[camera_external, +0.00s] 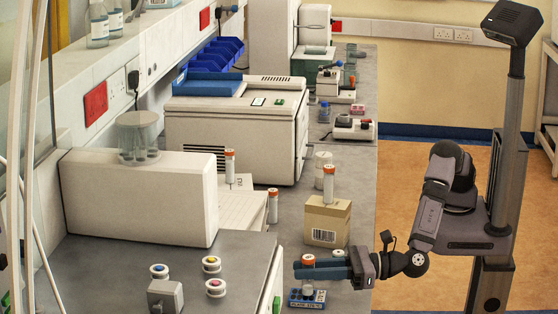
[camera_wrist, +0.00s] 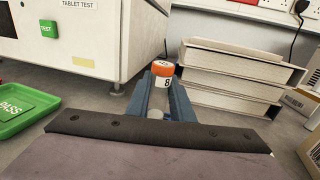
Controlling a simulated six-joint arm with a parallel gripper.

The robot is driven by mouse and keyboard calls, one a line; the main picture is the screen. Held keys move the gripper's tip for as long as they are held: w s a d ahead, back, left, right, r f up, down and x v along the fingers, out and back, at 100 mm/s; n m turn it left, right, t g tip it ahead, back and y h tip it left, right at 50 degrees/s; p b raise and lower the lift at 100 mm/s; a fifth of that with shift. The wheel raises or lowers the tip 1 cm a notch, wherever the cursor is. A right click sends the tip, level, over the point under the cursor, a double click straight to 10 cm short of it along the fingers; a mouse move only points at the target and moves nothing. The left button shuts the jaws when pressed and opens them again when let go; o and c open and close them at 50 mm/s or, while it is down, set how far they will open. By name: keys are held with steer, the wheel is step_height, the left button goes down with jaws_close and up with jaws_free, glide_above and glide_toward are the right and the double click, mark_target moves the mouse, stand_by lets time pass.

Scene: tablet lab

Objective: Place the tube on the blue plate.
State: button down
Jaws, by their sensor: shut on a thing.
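My gripper (camera_external: 312,270) has blue fingers and is shut on a white tube with an orange cap (camera_external: 308,260). The tube is upright, its cap showing just above the fingers. In the wrist view, the tube (camera_wrist: 163,72) carries a black 8 and sits between the fingertips (camera_wrist: 162,90). The blue plate (camera_external: 296,302) lies on the bench directly below the gripper, with a printed label on its front. The tube's lower end shows below the fingers, over the plate; I cannot tell whether it touches.
Another orange-capped tube (camera_external: 328,184) stands on a cardboard box (camera_external: 327,222) behind my gripper. Two more tubes (camera_external: 230,166) (camera_external: 272,206) stand further left. A white machine (camera_wrist: 90,40) and a green PASS tray (camera_wrist: 25,108) are in the wrist view.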

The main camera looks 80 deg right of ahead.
steer(key=shift+f, duration=0.15)
steer(key=shift+f, duration=0.15)
steer(key=c, duration=1.6)
jaws_free()
steer(key=shift+o, duration=0.2)
steer(key=shift+r, duration=0.25)
steer(key=s+b, duration=0.1)
steer(key=s, duration=0.3)
steer(key=s+d+b, duration=0.1)
steer(key=s, duration=0.3)
steer(key=s+d+b, duration=0.1)
steer(key=s, duration=0.2)
steer(key=shift+s+d, duration=0.2)
steer(key=shift+s, duration=0.2)
